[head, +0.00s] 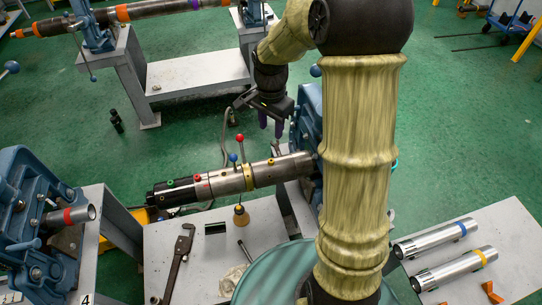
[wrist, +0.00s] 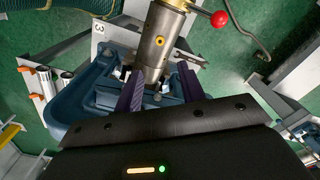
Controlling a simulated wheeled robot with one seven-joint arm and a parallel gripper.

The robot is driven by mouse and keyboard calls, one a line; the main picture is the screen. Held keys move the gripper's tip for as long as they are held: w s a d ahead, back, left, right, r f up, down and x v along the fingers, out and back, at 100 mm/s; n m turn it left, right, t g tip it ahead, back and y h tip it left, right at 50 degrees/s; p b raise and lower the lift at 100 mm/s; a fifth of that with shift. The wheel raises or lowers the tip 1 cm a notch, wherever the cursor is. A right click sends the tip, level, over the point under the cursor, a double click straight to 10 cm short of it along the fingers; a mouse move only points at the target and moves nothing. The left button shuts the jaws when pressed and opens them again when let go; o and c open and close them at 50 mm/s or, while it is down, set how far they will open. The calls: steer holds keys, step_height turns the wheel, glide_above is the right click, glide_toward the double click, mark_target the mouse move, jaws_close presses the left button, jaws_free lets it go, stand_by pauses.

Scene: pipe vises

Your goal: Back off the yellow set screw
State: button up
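The yellow set screw (wrist: 160,41) is a small yellow-ringed dark socket on the grey metal pipe tool (wrist: 155,60) in the wrist view. In the head view the pipe tool (head: 290,167) lies level, its right end at a blue vise (head: 308,120); a small yellow mark shows on its top. My gripper (head: 271,134) points down just above and behind that right part. In the wrist view my gripper (wrist: 159,69) has its two purple fingers spread apart, with the pipe tool in view beyond the gap. Nothing shows held. Whether a finger touches the tool cannot be told.
A red-knobbed lever (head: 240,138) and a blue-knobbed lever (head: 233,158) rise by the tool's yellow collar (head: 248,178). A red set screw (head: 197,177) and green one (head: 170,182) sit further left. A wrench (head: 178,262) lies on the bench (head: 215,270). Another blue vise (head: 30,200) stands left.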

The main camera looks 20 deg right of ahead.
mark_target(271, 160)
step_height(271, 160, down, 14)
steer(key=shift+f+p, duration=0.1)
steer(key=shift+p, duration=0.85)
jaws_close()
